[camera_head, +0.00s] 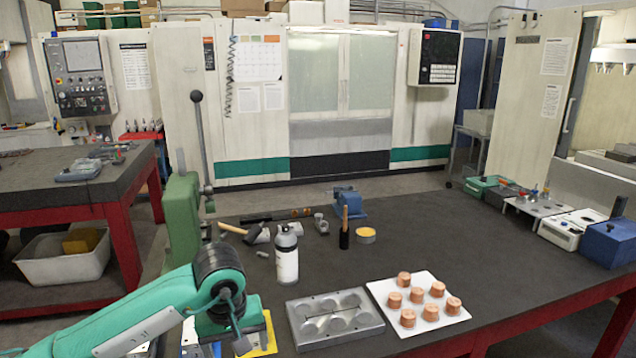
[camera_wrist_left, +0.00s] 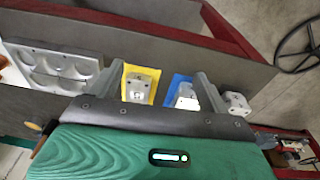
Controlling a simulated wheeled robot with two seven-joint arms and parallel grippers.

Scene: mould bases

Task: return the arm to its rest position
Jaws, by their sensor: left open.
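My left arm (camera_head: 160,310), green with a dark wrist joint, reaches in from the left in the head view, over the near left of the dark bench. In the left wrist view my left gripper (camera_wrist_left: 157,72) has its two grey fingers spread apart with nothing between them. A metal block on a yellow mat (camera_wrist_left: 128,95) and another on a blue mat (camera_wrist_left: 176,84) lie below and beyond the fingers. The yellow mat also shows partly in the head view (camera_head: 269,338), mostly hidden by my arm. My right gripper is in neither view.
A grey mould base (camera_head: 297,322) with round cavities lies right of my arm. A white tray (camera_head: 383,289) with several copper cylinders is beside it. A spray bottle (camera_head: 287,260) and a green lever press (camera_head: 182,220) stand close by. The bench's right middle is clear.

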